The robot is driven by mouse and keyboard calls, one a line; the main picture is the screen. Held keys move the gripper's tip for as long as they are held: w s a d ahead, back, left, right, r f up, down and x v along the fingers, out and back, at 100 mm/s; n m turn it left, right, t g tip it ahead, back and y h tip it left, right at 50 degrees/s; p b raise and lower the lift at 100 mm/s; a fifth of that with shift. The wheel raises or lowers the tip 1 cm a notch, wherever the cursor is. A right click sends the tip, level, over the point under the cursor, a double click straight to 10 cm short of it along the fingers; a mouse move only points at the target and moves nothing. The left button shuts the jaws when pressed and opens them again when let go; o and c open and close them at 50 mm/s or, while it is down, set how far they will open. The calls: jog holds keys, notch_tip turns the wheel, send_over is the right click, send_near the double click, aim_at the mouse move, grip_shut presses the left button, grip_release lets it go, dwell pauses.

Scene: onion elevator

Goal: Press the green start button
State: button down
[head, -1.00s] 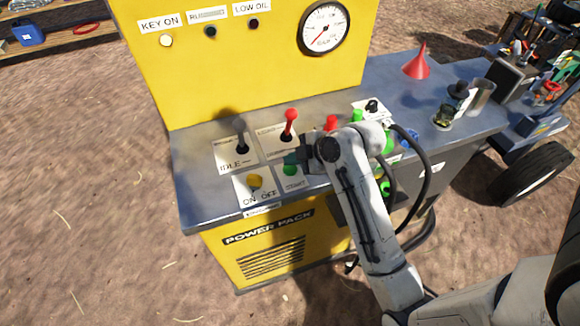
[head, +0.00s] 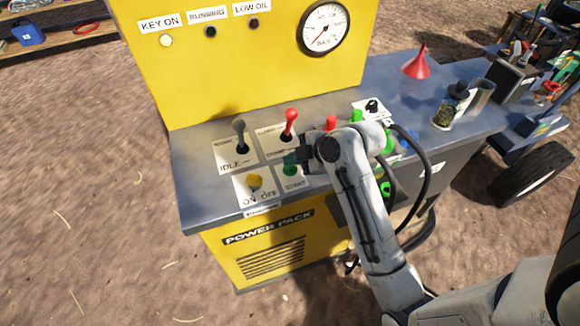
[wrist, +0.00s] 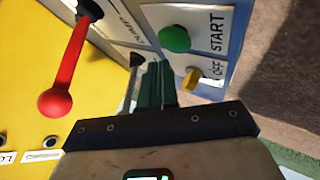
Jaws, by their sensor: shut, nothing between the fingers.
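The green start button (head: 290,170) sits on the white START plate on the near side of the yellow and grey power pack. In the wrist view the round green button (wrist: 174,39) shows whole, beyond the fingertips. My gripper (head: 289,159) is just above and behind the button in the head view. Its dark green fingers (wrist: 156,82) are shut with nothing between them. In the wrist view the fingertips point toward the panel, a little to the left of the button. A gap to the button shows in that picture; its depth cannot be told.
A yellow ON/OFF knob (head: 255,182) is left of the button. A red lever (head: 290,122) and a grey lever (head: 240,136) stand behind it, close to my gripper. The KEY ON lamp (head: 166,41) is pale; the RUNNING lamp (head: 210,32) is dark. A red funnel (head: 416,64) stands right.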

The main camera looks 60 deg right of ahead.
aim_at(293, 170)
jog(key=shift+f, duration=0.4)
jog(key=shift+f+b, duration=0.4)
jog(key=shift+f, duration=0.2)
dwell(0.9)
dwell(0.4)
jog(key=shift+r+p, duration=1)
jog(key=shift+r, duration=0.05)
jog(key=shift+r, duration=0.1)
notch_tip(293, 170, up, 5)
jog(key=p, duration=0.5)
dwell(0.4)
